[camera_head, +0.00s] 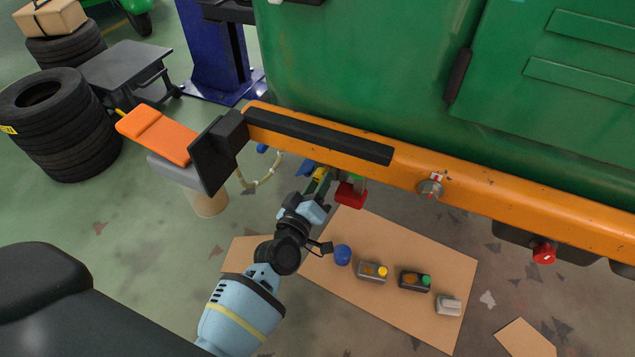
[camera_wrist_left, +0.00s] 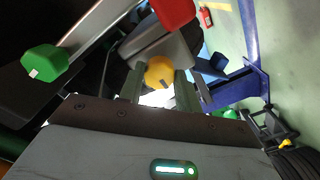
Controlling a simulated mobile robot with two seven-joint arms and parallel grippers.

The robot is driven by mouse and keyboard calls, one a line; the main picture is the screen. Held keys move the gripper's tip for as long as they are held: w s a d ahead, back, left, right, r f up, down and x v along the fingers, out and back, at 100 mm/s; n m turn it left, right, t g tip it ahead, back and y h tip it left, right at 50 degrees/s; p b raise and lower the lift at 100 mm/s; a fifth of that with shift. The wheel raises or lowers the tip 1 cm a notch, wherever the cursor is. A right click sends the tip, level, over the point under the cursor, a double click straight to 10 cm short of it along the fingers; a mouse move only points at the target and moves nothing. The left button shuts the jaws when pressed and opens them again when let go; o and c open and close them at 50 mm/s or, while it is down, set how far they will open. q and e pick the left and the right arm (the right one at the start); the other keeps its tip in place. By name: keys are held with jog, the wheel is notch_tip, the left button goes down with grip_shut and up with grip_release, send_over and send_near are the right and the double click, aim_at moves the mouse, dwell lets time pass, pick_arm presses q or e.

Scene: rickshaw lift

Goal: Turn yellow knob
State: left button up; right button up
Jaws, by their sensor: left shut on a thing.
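The yellow knob (camera_wrist_left: 159,72) is round with a dark slot and sits between the two fingers of my left gripper (camera_wrist_left: 160,90) in the left wrist view. The fingers are shut on its sides. In the head view a bit of the yellow knob (camera_head: 319,174) shows under the orange bumper, at the end of my left gripper (camera_head: 322,184). Its mount is mostly hidden by the gripper and the bumper. My right gripper is not in view.
A red block (camera_head: 350,194) hangs right of the knob, with a green block (camera_wrist_left: 45,62) nearby. The orange bumper (camera_head: 400,170) of the green vehicle runs above. Cardboard (camera_head: 330,275) with small boxes lies below. Tyres (camera_head: 60,130) stand at left.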

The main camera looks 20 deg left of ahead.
pick_arm(q)
jog(key=n+b, duration=0.1)
jog(key=n, duration=1.6)
jog(key=shift+r+n, duration=0.1)
jog(key=shift+n, duration=0.3)
dwell(0.3)
jog(key=o, duration=1)
jog(key=shift+s, duration=0.1)
